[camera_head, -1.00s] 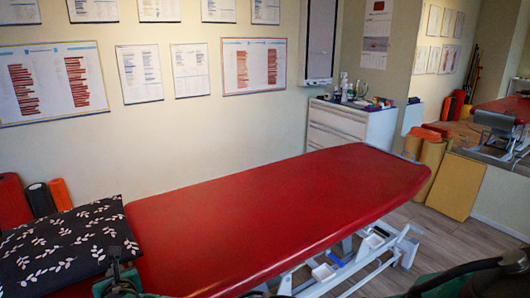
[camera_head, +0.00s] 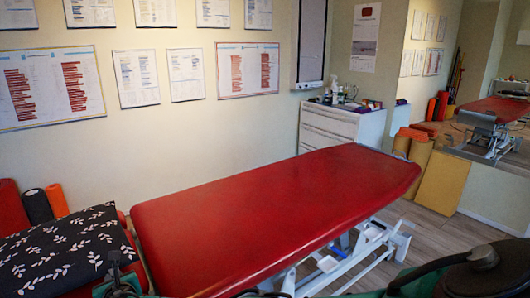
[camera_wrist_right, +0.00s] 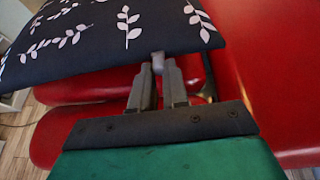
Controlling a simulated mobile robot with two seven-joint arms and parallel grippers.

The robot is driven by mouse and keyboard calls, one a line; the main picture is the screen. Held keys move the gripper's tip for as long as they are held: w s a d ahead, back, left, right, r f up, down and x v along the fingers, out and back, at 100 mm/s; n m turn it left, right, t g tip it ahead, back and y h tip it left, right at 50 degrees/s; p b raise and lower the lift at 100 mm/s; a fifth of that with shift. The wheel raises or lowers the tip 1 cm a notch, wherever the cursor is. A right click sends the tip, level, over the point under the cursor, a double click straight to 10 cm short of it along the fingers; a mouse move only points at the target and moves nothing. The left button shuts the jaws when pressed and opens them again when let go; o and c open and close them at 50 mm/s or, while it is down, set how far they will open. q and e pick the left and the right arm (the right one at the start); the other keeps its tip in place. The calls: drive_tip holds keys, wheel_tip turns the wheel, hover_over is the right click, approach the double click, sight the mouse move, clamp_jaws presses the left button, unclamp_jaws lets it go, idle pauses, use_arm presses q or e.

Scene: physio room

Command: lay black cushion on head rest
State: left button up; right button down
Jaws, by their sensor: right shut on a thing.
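The black cushion (camera_head: 62,252) with white leaf prints is at the lower left in the head view, left of the red table top. It also fills the upper part of the right wrist view (camera_wrist_right: 100,42). My right gripper (camera_head: 114,264) is shut on the cushion's near edge; its fingers (camera_wrist_right: 172,66) show at that edge in the wrist view. The red head rest (camera_wrist_right: 50,132) shows partly below the cushion in the wrist view; the cushion hides much of it. Whether they touch I cannot tell. My left gripper is not in view.
The red treatment table (camera_head: 270,215) stretches to the right, its top bare, on a white frame (camera_head: 350,260). A white drawer cabinet (camera_head: 338,128) stands behind it. Dark and orange rolls (camera_head: 37,206) stand by the wall at left. Floor shows at right.

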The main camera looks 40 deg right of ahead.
drive_tip(key=shift+r, duration=0.1)
idle(0.3)
drive_tip(key=shift+f+b, duration=1.75)
drive_tip(key=shift+f, duration=0.15)
